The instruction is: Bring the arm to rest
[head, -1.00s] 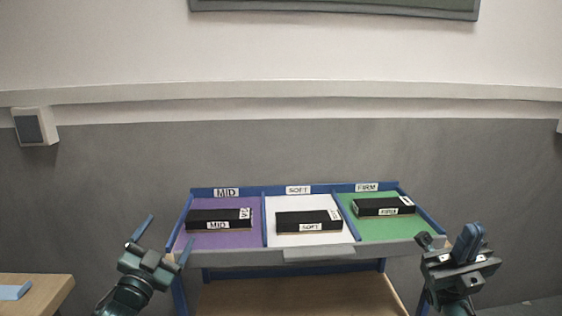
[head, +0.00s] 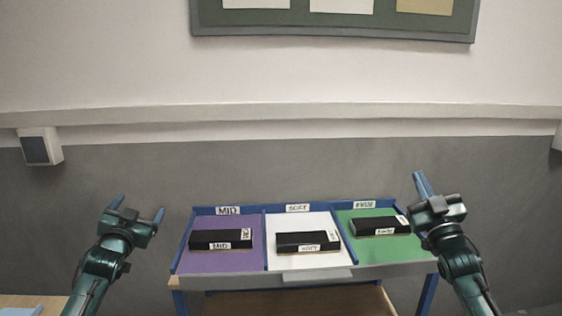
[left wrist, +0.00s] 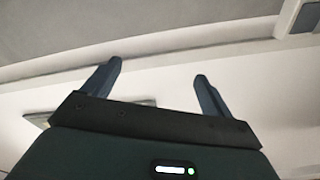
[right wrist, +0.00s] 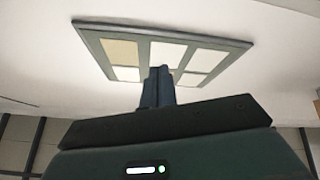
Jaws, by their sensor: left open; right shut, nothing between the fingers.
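My left gripper (head: 139,207) is raised in the air to the left of the tray, its fingers apart and empty. In the left wrist view its two fingers (left wrist: 158,78) stand wide apart with only the wall behind them. My right gripper (head: 419,181) is raised at the right edge of the tray, with its fingers together. In the right wrist view its fingers (right wrist: 158,85) are closed against each other with nothing between them. Neither gripper touches anything that I can see.
A blue-edged tray table (head: 318,274) has purple, white and green compartments. A black block lies in each: the MID block (head: 205,241), the SOFT block (head: 295,241) and the FIRM block (head: 373,226). A wooden table (head: 40,301) is at lower left. A board (head: 335,30) hangs on the wall.

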